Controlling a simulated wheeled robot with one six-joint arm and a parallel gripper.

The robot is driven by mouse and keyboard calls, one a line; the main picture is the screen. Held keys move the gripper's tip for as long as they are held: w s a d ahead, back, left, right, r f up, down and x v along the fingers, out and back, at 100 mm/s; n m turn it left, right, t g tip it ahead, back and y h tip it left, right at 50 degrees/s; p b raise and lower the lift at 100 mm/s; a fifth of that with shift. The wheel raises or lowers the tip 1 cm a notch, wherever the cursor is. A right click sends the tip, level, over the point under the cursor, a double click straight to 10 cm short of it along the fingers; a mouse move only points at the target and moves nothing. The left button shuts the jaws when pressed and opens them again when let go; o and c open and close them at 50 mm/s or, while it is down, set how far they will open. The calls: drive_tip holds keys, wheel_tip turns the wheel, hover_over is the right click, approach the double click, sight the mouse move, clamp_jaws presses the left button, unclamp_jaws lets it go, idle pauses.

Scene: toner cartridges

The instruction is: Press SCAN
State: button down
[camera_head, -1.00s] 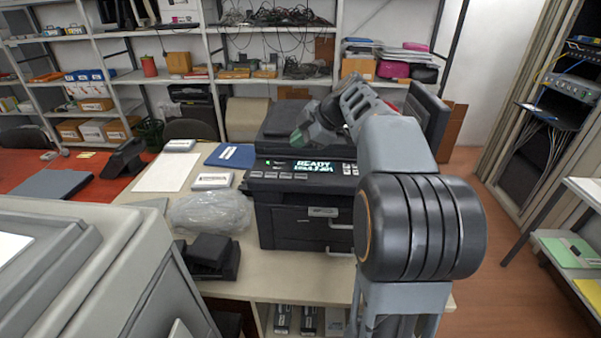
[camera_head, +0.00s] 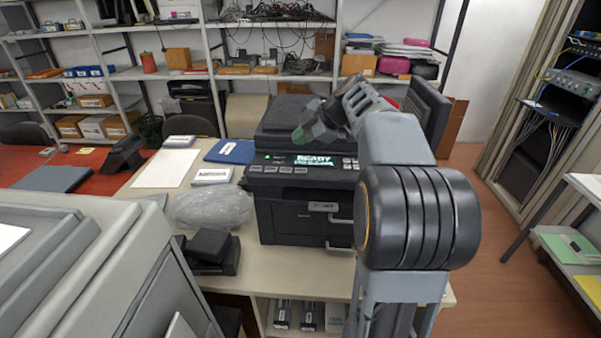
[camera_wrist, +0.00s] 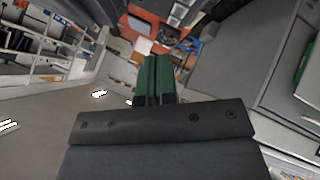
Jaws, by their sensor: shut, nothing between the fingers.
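A black printer (camera_head: 300,170) stands on the beige table. Its panel has a lit display (camera_head: 306,160) reading READY, with a second line too small to read. A row of grey buttons (camera_head: 278,169) lies below the display and a keypad (camera_head: 350,164) to its right; I cannot read which one is SCAN. My gripper (camera_head: 309,136) is in the air above the panel, just over the display, apart from the buttons as far as I can tell. In the wrist view its green fingers (camera_wrist: 153,75) are together with nothing between them.
A clear plastic bag (camera_head: 210,207) and a black device (camera_head: 210,250) sit left of the printer. A blue folder (camera_head: 230,152) and white boxes lie behind them. A large grey machine (camera_head: 80,270) fills the lower left. Shelves stand at the back.

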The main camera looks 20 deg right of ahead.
drive_tip(key=b, duration=0.3)
hover_over(301, 171)
wheel_tip(301, 171, down, 6)
drive_tip(key=shift+r, duration=0.1)
drive_tip(key=shift+f+b, duration=0.45)
drive_tip(key=shift+b, duration=0.25)
drive_tip(key=shift+f+b, duration=0.75)
drive_tip(key=shift+b, duration=0.65)
idle(1.8)
drive_tip(key=shift+r, duration=0.15)
drive_tip(key=shift+r+p, duration=0.3)
drive_tip(key=shift+r, duration=0.35)
drive_tip(key=shift+r, duration=0.1)
drive_tip(key=shift+r+p, duration=1.4)
drive_tip(key=shift+r, duration=1.05)
drive_tip(key=shift+a, duration=0.1)
